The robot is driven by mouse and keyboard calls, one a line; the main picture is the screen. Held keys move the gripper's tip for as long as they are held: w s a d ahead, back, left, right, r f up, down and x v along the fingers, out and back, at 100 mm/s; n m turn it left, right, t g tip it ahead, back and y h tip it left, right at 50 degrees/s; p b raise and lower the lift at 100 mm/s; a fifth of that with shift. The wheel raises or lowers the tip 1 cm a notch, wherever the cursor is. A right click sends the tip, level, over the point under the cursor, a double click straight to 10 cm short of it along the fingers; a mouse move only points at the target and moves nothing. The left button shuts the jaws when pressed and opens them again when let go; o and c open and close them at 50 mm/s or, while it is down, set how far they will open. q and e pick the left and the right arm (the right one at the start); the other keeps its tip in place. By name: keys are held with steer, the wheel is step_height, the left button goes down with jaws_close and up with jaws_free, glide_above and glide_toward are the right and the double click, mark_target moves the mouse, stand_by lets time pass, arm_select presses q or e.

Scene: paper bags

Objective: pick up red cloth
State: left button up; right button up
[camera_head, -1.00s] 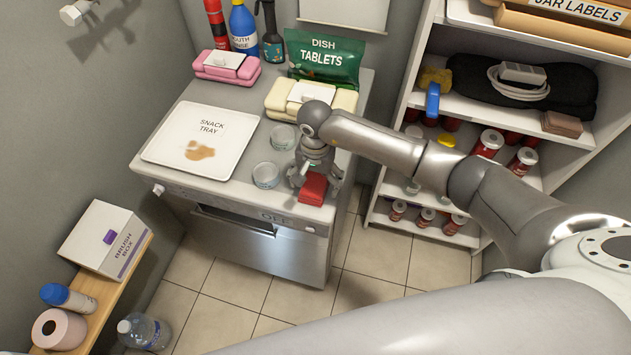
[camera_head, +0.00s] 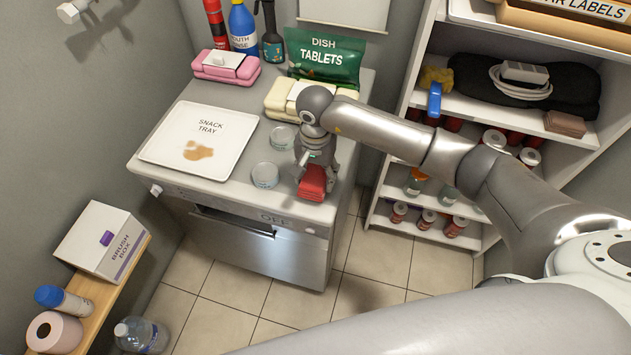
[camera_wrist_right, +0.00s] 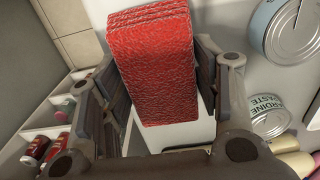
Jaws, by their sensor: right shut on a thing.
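The red cloth (camera_head: 312,183) is a small folded block at the front right corner of the dishwasher top. My right gripper (camera_head: 313,176) is over it, pointing down, with its fingers shut on the cloth. In the right wrist view the cloth (camera_wrist_right: 155,60) shows its textured face and stacked folds between the two fingers (camera_wrist_right: 160,90). I cannot tell whether the cloth still touches the surface below. My left gripper is not in view.
Two cans (camera_head: 265,175) stand just left of the cloth. A white snack tray (camera_head: 165,158) with a brown stain lies further left. Wipes packs and a green dish tablets bag (camera_head: 325,58) are behind. An open shelf (camera_head: 400,150) stands to the right.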

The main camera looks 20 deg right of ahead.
steer(key=s+r, duration=0.1)
steer(key=r, duration=0.1)
steer(key=s+a+r+b, duration=0.1)
steer(key=s+r, duration=0.1)
steer(key=s+a+r+b, duration=0.1)
steer(key=r, duration=0.1)
steer(key=shift+s+a+r, duration=0.1)
steer(key=shift+s+a, duration=0.05)
steer(key=shift+s, duration=0.15)
arm_select(q)
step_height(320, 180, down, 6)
steer(key=b, duration=0.2)
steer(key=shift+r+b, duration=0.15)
steer(key=shift+b, duration=0.2)
arm_select(e)
steer(key=s+a+r, duration=0.4)
steer(key=s, duration=0.4)
